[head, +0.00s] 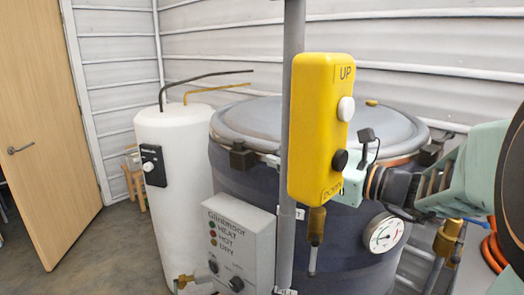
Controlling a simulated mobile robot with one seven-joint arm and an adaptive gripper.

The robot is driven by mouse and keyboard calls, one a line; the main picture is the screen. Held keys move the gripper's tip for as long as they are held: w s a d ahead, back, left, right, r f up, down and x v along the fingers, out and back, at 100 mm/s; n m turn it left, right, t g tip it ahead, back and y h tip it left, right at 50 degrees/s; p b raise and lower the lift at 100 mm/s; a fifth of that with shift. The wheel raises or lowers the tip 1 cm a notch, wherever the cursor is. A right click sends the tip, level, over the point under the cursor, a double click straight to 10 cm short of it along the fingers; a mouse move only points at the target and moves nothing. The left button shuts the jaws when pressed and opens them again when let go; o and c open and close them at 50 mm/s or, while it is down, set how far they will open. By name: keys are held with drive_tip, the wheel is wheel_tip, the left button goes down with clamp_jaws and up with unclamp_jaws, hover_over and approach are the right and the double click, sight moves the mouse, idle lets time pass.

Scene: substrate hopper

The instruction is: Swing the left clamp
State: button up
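The left clamp (241,155) is a small dark block on the rim of the big dark-blue drum (235,187), at the left of its lid (258,122). Its detail is too small to tell whether it is swung open or shut. A similar dark clamp (430,153) sits at the right of the rim. My mint-green and black arm reaches in from the right, in front of the drum. No contact with the left clamp is visible.
The yellow UP/DOWN box (315,125) hangs by a grey pole (291,220) in the foreground. A grey control panel (240,245) and a white cylinder (180,180) stand left. A round gauge (383,233) is on the drum's front. Floor is clear by the door (45,130).

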sight(267, 152)
drive_tip(key=x, duration=0.5)
drive_tip(key=shift+d, duration=0.1)
clamp_jaws()
